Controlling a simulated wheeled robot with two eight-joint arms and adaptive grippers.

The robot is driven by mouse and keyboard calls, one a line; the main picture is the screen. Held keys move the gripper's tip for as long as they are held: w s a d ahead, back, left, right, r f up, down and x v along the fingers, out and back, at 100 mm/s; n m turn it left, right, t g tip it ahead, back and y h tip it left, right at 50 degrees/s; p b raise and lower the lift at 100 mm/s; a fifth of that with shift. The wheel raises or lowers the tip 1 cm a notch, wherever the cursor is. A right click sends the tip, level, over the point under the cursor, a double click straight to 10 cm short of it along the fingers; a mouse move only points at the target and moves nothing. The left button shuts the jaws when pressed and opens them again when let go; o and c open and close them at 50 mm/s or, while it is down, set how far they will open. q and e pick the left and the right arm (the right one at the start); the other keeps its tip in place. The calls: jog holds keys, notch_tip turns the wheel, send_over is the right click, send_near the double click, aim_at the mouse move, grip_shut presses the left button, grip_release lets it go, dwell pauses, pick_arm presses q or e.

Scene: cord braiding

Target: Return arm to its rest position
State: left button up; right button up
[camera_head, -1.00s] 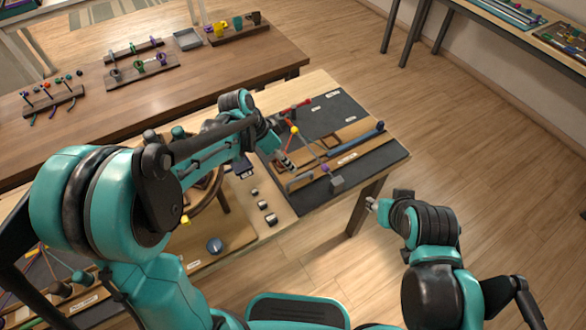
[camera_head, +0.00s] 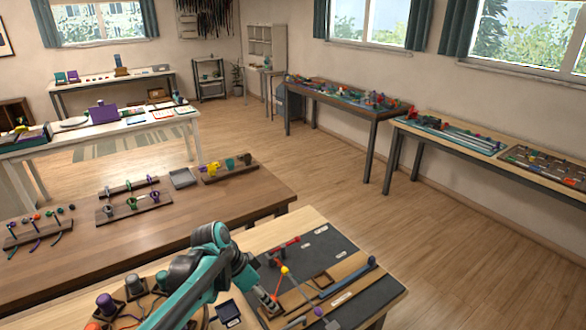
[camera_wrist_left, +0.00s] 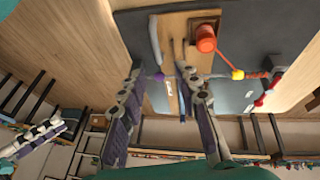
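My left arm comes in from the lower left in the head view, with its gripper (camera_head: 268,302) over the left part of the dark work mat (camera_head: 335,245). The left wrist view shows its two fingers (camera_wrist_left: 163,108) wide apart with nothing held between them. Beside it is a cord piece with an orange-yellow ball (camera_head: 284,270) and a purple ball (camera_head: 318,312). In the wrist view an orange cup-like piece (camera_wrist_left: 206,39) and a yellow ball (camera_wrist_left: 238,75) lie beyond the fingers. A finger-like part at the left there may be my right gripper (camera_wrist_left: 35,140); its opening is unclear.
A blue rod (camera_head: 371,262) lies on a wooden strip on the mat. A small dark tray (camera_head: 228,312) is left of the gripper. A brown table (camera_head: 230,205) with cord racks stands behind. Open floor (camera_head: 450,240) lies to the right.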

pick_arm(q)
jog(key=s+a+r+n+t+y, duration=0.1)
jog(key=s+a+n+t+y, duration=0.1)
jog(key=s, duration=0.5)
jog(key=s+a+r+n+t+y, duration=0.1)
jog(key=s+a+n+t+y, duration=0.1)
jog(key=s+a+n+t, duration=0.2)
jog(key=s+a+n, duration=0.2)
jog(key=s+n, duration=0.1)
jog(key=n, duration=0.1)
jog(key=shift+s+a+r+y, duration=0.15)
jog(key=shift+s+a+y, duration=0.1)
jog(key=shift+s+y, duration=0.15)
